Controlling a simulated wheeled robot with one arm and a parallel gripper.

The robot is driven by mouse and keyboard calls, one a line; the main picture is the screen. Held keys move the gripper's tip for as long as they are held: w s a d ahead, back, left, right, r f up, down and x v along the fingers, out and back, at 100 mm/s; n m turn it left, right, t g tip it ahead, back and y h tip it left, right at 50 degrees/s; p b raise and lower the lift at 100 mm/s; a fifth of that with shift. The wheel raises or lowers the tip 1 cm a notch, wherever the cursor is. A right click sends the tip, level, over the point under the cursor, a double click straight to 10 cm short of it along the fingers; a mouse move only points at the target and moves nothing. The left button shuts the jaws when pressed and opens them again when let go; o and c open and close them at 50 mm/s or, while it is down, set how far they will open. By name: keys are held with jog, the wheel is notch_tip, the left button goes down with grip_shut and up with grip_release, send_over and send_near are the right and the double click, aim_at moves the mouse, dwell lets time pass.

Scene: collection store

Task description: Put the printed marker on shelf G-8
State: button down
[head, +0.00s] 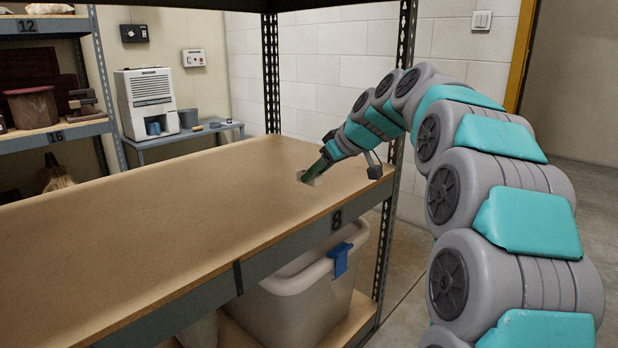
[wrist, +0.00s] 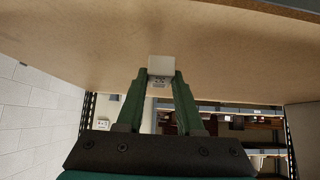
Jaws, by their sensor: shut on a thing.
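The printed marker is a small white block (wrist: 161,66) with dark print on one face. It is between the fingertips of my gripper (wrist: 160,82), which is shut on it. In the head view, my gripper (head: 322,168) slants down to the bare wooden top of shelf 8 (head: 150,215), near its right end. The marker shows there as a pale piece (head: 313,179), partly hidden by the fingers, with a dark shadow beside it. It is at or very close to the board; I cannot tell if it touches. The front edge carries the number 8.
The board is otherwise clear. Metal uprights (head: 271,75) stand at the shelf's corners. A lidded bin (head: 300,300) sits on the level below. A side table (head: 180,140) with a white machine (head: 147,100) and loaded shelves 12 and 16 (head: 50,140) are behind at left.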

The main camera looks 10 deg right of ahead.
jog(key=w, duration=0.6)
jog(key=shift+w+f, duration=0.25)
jog(key=shift+f, duration=1.75)
jog(key=shift+f, duration=0.1)
jog(key=shift+f, duration=0.15)
jog(key=c, duration=0.5)
grip_release()
jog(key=shift+c, duration=0.2)
jog(key=shift+s+d+r, duration=0.1)
jog(key=shift+r, duration=0.3)
jog(key=v, duration=1.1)
jog(key=shift+s+d+r, duration=0.15)
jog(key=shift+s+d, duration=0.05)
jog(key=shift+s, duration=0.1)
